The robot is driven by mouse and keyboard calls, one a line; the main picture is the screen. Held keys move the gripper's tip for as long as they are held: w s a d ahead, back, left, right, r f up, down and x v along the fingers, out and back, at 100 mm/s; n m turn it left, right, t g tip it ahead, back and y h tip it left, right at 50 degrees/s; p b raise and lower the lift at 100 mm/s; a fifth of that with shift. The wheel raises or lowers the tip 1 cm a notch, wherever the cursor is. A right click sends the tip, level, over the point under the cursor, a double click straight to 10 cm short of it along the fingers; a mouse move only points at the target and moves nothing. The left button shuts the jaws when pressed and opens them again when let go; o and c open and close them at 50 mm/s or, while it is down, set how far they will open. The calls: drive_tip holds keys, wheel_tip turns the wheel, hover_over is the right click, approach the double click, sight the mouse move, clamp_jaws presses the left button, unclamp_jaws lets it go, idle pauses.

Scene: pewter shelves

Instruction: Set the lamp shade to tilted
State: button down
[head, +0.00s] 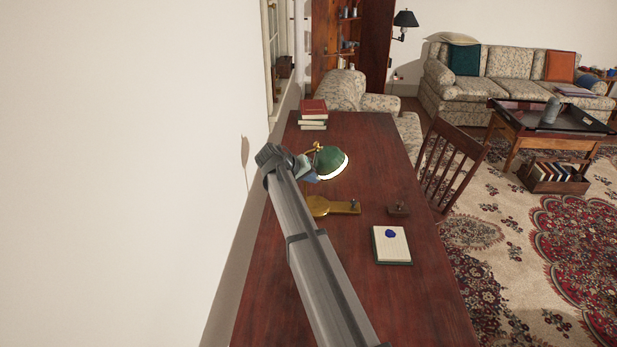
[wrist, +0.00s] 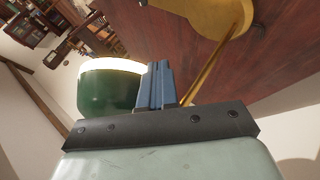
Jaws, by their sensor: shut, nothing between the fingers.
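The desk lamp has a green shade (head: 332,163) with a white rim, and a brass base (head: 318,206) on the dark red desk. My gripper (head: 308,171) is at the left side of the shade, above the base, and partly covers the lamp. In the wrist view the green shade (wrist: 106,90) lies just left of my blue fingers (wrist: 157,84), which are shut together with nothing between them. The brass stem (wrist: 213,62) and base (wrist: 203,14) show to their right. I cannot tell whether the fingers touch the shade.
A notepad (head: 391,244) with a blue item on it and a small dark block (head: 398,209) lie on the desk (head: 371,150). Stacked books (head: 313,114) stand at its far end. A white wall (head: 130,170) borders the left; a wooden chair (head: 449,163) stands right.

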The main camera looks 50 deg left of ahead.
drive_tip(key=s+a+r, duration=0.2)
drive_tip(key=s+r, duration=0.2)
drive_tip(key=s, duration=0.7)
drive_tip(key=shift+a+r, duration=0.2)
drive_tip(key=shift+a, duration=0.05)
